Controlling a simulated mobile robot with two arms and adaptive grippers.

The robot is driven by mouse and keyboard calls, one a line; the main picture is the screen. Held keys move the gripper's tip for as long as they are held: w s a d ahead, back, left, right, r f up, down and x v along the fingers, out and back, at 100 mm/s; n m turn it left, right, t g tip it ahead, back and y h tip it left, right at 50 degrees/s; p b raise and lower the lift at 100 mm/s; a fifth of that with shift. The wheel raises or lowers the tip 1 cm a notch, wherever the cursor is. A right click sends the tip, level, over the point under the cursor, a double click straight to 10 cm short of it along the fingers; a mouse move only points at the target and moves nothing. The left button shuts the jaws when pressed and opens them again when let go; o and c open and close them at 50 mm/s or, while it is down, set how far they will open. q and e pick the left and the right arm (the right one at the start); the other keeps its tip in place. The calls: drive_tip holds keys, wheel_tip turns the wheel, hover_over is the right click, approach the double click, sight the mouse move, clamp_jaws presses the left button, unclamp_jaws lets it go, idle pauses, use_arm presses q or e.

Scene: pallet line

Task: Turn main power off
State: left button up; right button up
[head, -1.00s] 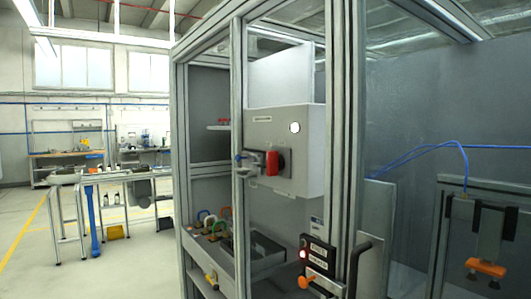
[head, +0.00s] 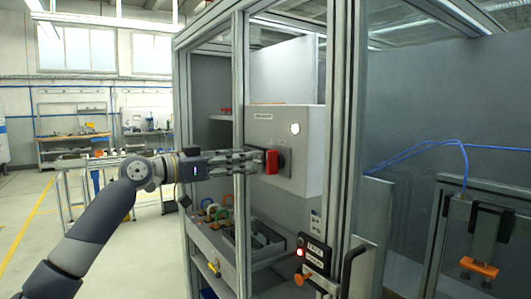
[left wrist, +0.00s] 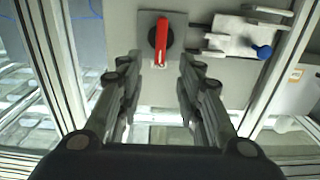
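The main power switch has a red handle (head: 271,161) on a dark round base, on the front of a light grey cabinet (head: 310,150). In the left wrist view the red handle (left wrist: 161,45) runs up and down on a grey plate. My left gripper (head: 262,160) reaches in from the left with its fingers pointing at the handle. In the left wrist view the left gripper (left wrist: 160,62) is open, one finger on each side of the handle's lower end, with gaps between. Its exact depth at the handle is unclear. My right gripper is not in view.
A latch with a blue knob (left wrist: 264,52) sits beside the switch. A frame post (head: 239,130) stands close by the left gripper. A white round lamp (head: 295,128) is above the switch.

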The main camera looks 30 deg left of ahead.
sight(267, 157)
use_arm(q)
drive_tip(key=p+x, duration=0.4)
drive_tip(key=x, duration=0.4)
drive_tip(key=shift+w+r, duration=0.15)
drive_tip(key=shift+r, duration=0.05)
drive_tip(key=shift+w+f+p, duration=0.15)
drive_tip(key=shift+w+p, duration=0.1)
drive_tip(key=shift+p, duration=0.05)
drive_tip(key=shift+d, duration=0.1)
clamp_jaws()
